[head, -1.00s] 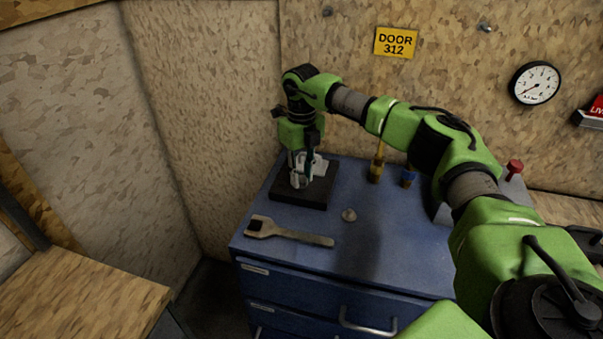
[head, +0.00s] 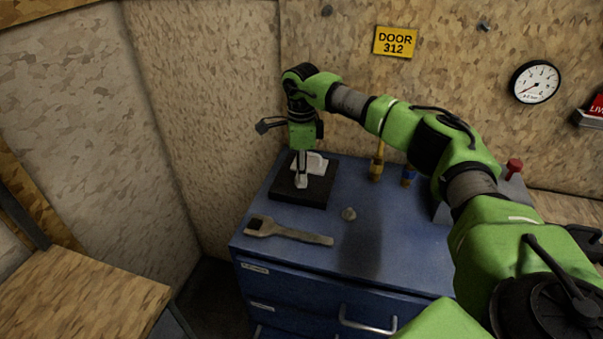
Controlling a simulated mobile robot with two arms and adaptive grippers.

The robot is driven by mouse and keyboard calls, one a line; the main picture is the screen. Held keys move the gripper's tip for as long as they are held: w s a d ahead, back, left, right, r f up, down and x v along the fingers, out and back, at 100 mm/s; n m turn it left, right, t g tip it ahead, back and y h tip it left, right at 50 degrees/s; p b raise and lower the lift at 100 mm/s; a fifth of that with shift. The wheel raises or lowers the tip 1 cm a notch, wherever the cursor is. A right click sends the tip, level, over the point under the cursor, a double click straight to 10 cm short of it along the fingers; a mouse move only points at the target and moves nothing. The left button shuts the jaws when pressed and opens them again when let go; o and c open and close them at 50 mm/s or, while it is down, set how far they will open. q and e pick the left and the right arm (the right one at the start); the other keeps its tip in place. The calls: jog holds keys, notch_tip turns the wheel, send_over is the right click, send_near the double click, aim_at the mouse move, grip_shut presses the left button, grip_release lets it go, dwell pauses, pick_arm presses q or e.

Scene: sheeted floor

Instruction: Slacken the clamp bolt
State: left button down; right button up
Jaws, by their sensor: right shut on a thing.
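A pale clamp (head: 316,163) stands on a black base plate (head: 287,193) at the back left of the blue cabinet top. My right gripper (head: 301,170) points straight down over the clamp. Its fingers look narrow from this side and are shut on the clamp bolt at the clamp's upright part. The bolt itself is hidden by the fingers, so its turn cannot be seen. My left gripper is not in view.
A yellow-handled tool (head: 377,165) and a blue item (head: 408,176) stand at the back. Walls close in behind and left.

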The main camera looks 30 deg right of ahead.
jog(key=n, duration=0.7)
jog(key=shift+w, duration=0.1)
jog(key=n, duration=0.7)
jog(key=shift+r, duration=0.1)
dwell(0.5)
jog(key=o, duration=1.1)
notch_tip(320, 180, up, 12)
